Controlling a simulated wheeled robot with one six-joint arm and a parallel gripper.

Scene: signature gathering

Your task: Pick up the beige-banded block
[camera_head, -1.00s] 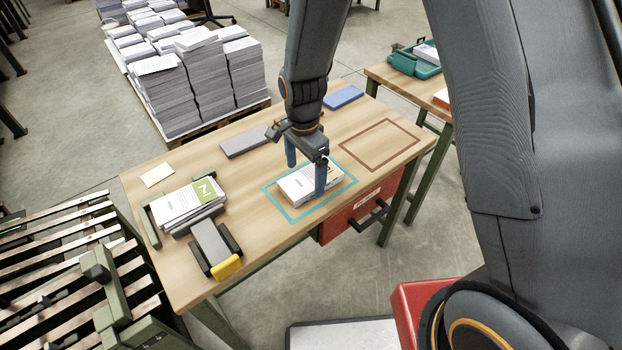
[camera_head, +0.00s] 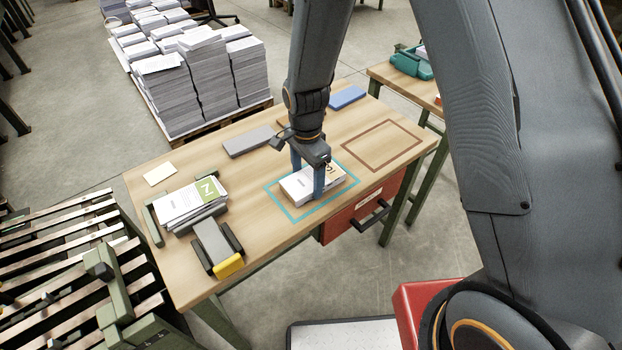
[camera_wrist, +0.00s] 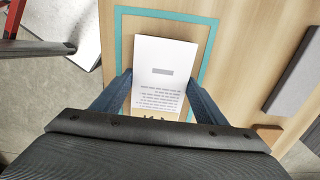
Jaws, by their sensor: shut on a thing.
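A white block of paper (camera_head: 300,187) with a small beige-orange mark at its far right end lies inside a teal outline on the wooden table. My gripper (camera_head: 308,172) comes down on it from above, one finger on each long side, and is shut on it. In the wrist view, the block (camera_wrist: 164,72) sits between the blue fingers (camera_wrist: 160,92), showing grey printed lines. A tan-beige strip shows at its near end, partly hidden by my gripper body. The block looks flat; I cannot tell any gap under it.
A stack with a green N-marked cover (camera_head: 190,205) stands left in a green holder. A grey device with a yellow end (camera_head: 217,245) is in front of it. A grey slab (camera_head: 248,141) and blue slab (camera_head: 347,97) lie behind. A brown outline (camera_head: 383,146) at right is empty.

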